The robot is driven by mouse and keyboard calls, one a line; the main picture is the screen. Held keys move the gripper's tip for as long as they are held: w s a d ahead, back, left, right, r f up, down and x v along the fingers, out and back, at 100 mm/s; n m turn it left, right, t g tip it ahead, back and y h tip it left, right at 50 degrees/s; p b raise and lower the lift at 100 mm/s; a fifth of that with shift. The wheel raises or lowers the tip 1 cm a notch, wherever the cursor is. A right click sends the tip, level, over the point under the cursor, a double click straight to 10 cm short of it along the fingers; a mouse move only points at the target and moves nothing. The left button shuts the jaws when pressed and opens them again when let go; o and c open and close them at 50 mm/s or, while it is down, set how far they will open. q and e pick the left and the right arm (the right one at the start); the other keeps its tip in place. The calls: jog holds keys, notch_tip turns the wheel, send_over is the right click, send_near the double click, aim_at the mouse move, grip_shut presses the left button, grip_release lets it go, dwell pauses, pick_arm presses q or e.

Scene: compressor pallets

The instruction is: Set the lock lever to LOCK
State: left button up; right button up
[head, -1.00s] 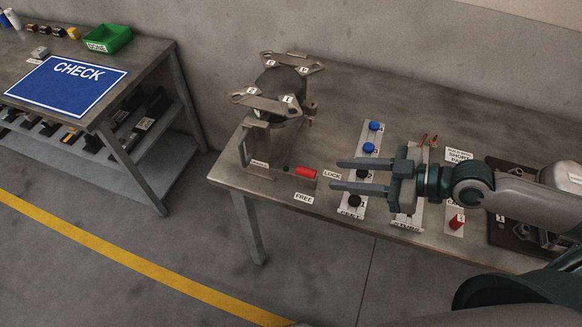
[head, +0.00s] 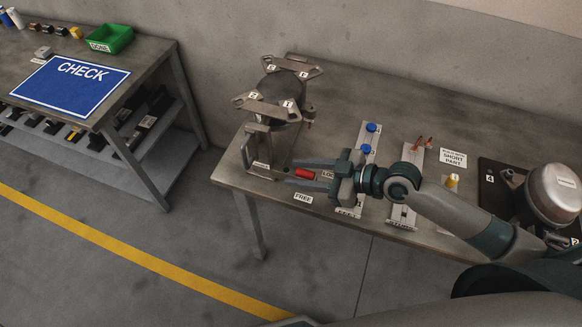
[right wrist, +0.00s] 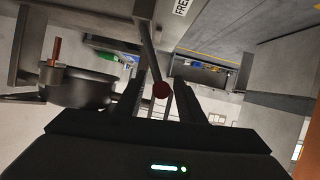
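The lock lever's red handle (head: 305,174) is at the right side of the metal stand on the bench, near the front edge. The LOCK label (head: 327,174) is partly hidden by my right gripper, and the FREE label (head: 303,198) is in front of it. My right gripper (head: 290,171) is open, with one finger on each side of the red handle. In the right wrist view the round red end (right wrist: 160,90) of the lever shows between the open fingers, with a gap on both sides. My left gripper is not in view.
A compressor (head: 277,90) with labelled brackets stands on the stand behind the lever. Strips with blue knobs (head: 371,128) and pegs (head: 417,146) stand to the right. A dome-shaped part (head: 553,192) sits at the far right. A second table with a blue CHECK mat (head: 68,84) is at the left.

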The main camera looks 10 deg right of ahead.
jog(key=shift+p+x, duration=0.35)
jog(key=shift+x, duration=1.05)
grip_shut()
